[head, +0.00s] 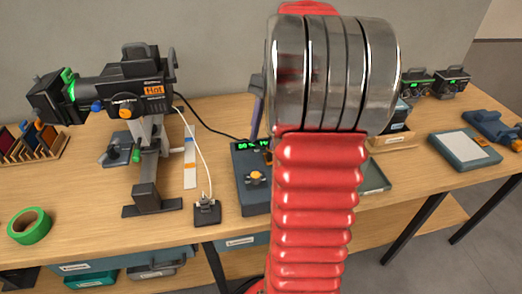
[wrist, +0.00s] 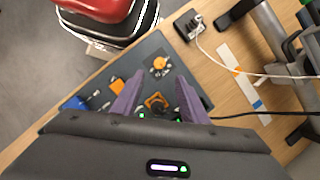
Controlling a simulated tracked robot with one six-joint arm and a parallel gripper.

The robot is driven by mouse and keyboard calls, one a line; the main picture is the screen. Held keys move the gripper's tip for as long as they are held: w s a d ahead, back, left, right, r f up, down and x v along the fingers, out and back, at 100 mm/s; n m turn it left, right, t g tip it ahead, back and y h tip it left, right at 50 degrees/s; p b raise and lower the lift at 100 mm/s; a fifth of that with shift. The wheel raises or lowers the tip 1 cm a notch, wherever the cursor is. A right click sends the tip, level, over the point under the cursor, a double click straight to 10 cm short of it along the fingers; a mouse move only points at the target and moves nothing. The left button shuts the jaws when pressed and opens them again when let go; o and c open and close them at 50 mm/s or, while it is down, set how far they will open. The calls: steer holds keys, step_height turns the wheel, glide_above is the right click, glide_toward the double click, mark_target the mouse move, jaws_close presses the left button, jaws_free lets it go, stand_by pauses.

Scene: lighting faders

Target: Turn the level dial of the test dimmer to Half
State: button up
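The test dimmer appears to be the dark box with a lit green display (head: 246,146) and an orange dial (head: 255,178) in the head view. My arm hides its right side, and the display digits are too small to read surely. In the wrist view the dark panel (wrist: 192,72) carries one orange dial (wrist: 159,65) beyond the fingertips. A second orange dial (wrist: 156,102) lies between the two purple fingers of my gripper (wrist: 160,80). The fingers are open, with a gap visible on each side. I cannot read dial labels or pointer marks.
An orange block (wrist: 117,86) and a blue part (wrist: 75,102) show on the panel's left side. A spotlight marked Hot (head: 135,85) stands on the bench at left. A plug block (head: 207,210) with a white cable is left of the dimmer. Green tape (head: 29,226) lies front left.

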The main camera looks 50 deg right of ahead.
steer(key=shift+v, duration=1.6)
step_height(320, 180, down, 5)
steer(key=a+n+t+h, duration=0.1)
steer(key=a+n+h, duration=0.2)
steer(key=n, duration=0.1)
steer(key=s+a+r+n+t, duration=0.1)
steer(key=a+n, duration=0.5)
steer(key=a, duration=0.7)
steer(key=s+a+r+n+t+h, duration=0.1)
steer(key=s+a+n+t, duration=0.3)
steer(key=a, duration=0.9)
steer(key=shift+s+a+r+n, duration=0.25)
steer(key=shift+r+n, duration=0.35)
steer(key=shift+n, duration=0.3)
